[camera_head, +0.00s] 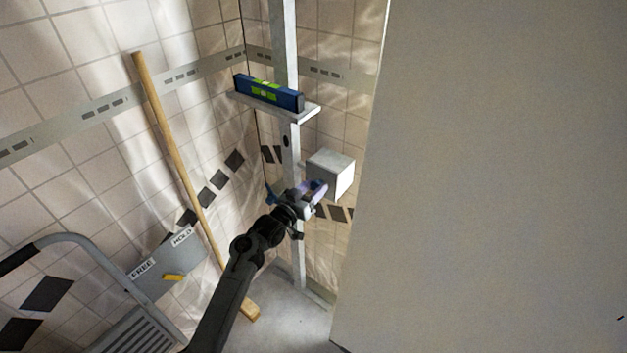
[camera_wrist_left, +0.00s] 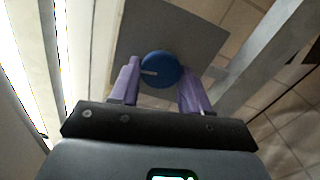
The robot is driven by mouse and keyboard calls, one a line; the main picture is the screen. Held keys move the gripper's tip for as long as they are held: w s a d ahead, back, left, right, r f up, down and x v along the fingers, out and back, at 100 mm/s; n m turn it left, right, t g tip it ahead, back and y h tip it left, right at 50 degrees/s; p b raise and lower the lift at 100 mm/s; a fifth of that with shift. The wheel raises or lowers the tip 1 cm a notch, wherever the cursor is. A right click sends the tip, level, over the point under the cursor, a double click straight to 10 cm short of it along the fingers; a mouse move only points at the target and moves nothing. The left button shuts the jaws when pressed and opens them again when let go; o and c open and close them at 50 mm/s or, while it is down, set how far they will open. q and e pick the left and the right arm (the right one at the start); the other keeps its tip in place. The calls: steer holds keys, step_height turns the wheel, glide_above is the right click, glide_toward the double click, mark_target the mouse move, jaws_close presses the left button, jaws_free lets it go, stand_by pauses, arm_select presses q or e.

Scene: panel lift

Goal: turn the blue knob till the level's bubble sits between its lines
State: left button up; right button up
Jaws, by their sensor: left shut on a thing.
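The blue knob (camera_wrist_left: 160,69) shows in the left wrist view, round with a pale mark pointing left, on the face of a grey box (camera_wrist_left: 201,35). The purple fingers of my left gripper (camera_wrist_left: 158,84) lie on both sides of the knob and are shut on it. In the head view the left gripper (camera_head: 314,192) is at the grey box (camera_head: 331,173), and the knob is hidden there. The blue level (camera_head: 268,92) with green vials lies on a small shelf (camera_head: 302,113) above. Its bubble is too small to place. My right gripper is out of view.
A large grey panel (camera_head: 490,180) fills the right side. A metal post (camera_head: 291,150) stands behind my gripper. A wooden pole (camera_head: 170,124) leans on the tiled wall. At lower left are a step ladder (camera_head: 85,241) and a FREE/HOLD plate (camera_head: 160,266) with a yellow lever (camera_head: 172,277).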

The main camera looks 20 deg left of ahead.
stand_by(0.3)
arm_select(q)
steer(key=o, duration=1)
steer(key=shift+s+a, duration=0.2)
steer(key=shift+s, duration=0.35)
steer(key=p+v, duration=0.2)
steer(key=v, duration=0.7)
steer(key=shift+s+a+p, duration=0.1)
steer(key=shift+s+p, duration=0.3)
